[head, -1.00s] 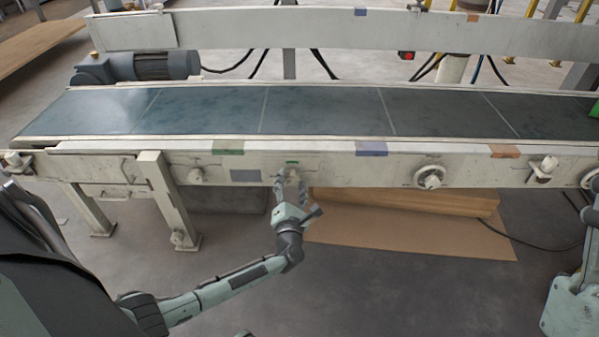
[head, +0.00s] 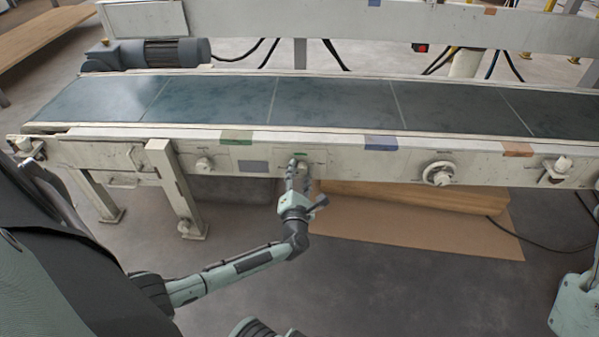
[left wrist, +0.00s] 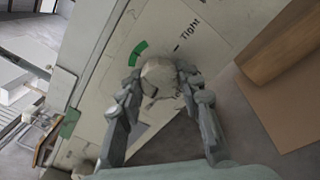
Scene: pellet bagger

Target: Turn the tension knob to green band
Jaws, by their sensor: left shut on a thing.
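The pale round tension knob (head: 304,169) sits on the front rail of the conveyor, and it also shows in the left wrist view (left wrist: 160,77). A short green band (left wrist: 139,53) is marked on the plate around it, up and to the left of the knob in the left wrist view. The printed word "TIGHT" (left wrist: 190,34) is to the upper right. My left gripper (head: 297,172) is shut on the knob, with fingers on both sides of it (left wrist: 160,92). I cannot tell where the knob points. My right gripper is out of view.
The conveyor belt (head: 330,102) runs above the rail (head: 400,168). Another knob (head: 204,164) is to the left and a round handwheel (head: 438,174) to the right. A brown sheet (head: 420,228) lies on the floor below. Open floor lies in front.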

